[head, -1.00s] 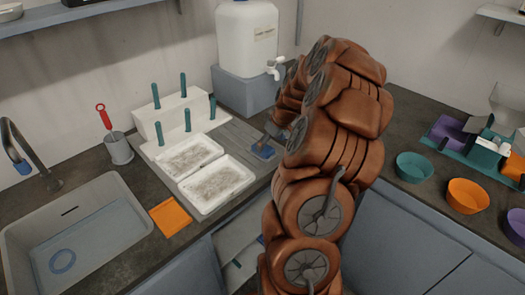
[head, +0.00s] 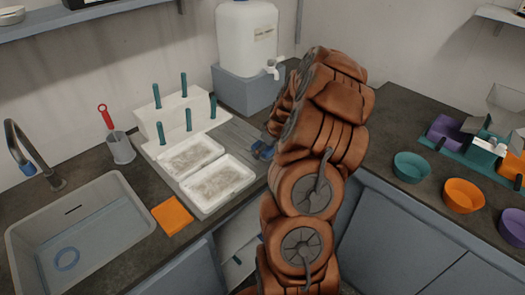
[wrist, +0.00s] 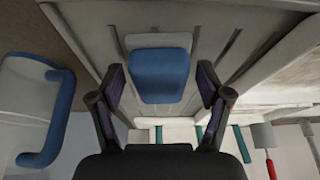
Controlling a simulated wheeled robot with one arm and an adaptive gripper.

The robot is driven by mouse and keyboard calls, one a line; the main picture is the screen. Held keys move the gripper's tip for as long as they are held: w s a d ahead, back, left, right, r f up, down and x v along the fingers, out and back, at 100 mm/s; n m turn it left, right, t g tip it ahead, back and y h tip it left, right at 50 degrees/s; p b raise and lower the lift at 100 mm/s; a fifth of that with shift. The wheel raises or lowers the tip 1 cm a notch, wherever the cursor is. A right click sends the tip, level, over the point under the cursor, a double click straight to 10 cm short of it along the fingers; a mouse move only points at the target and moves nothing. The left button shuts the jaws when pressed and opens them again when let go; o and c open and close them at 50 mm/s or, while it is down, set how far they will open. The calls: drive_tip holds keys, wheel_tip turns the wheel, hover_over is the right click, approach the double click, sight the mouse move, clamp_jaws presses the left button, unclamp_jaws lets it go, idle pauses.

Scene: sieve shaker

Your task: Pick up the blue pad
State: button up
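The blue pad (wrist: 159,75) lies on the grey ribbed board, with a pale plate showing at its edge in the wrist view. In the head view the pad (head: 264,150) is partly hidden by my arm. My gripper (wrist: 161,82) is open, with one dark finger on each side of the pad. A gap shows between the pad and each finger. In the head view my arm hides most of the gripper.
Two white trays (head: 233,197) and a white rack with teal pegs (head: 140,125) stand left of the board. A white water jug (head: 248,45) is behind it. An orange cloth (head: 171,216) lies beside the sink (head: 28,217). Colored bowls (head: 411,165) are at right.

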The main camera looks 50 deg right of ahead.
drive_tip(key=c, duration=0.9)
drive_tip(key=shift+r+b, duration=0.8)
drive_tip(key=shift+r, duration=0.75)
drive_tip(key=shift+s+a+r, duration=0.15)
drive_tip(key=shift+r, duration=0.1)
drive_tip(key=s+a+b, duration=0.1)
drive_tip(key=s+a, duration=0.2)
drive_tip(key=a, duration=0.1)
drive_tip(key=s+a+r+b, duration=0.1)
drive_tip(key=s+a, duration=0.2)
drive_tip(key=a, duration=0.1)
drive_tip(key=s+a+b, duration=0.2)
drive_tip(key=s+a, duration=0.1)
drive_tip(key=a, duration=0.1)
drive_tip(key=shift+s+r, duration=0.2)
drive_tip(key=shift+s, duration=0.2)
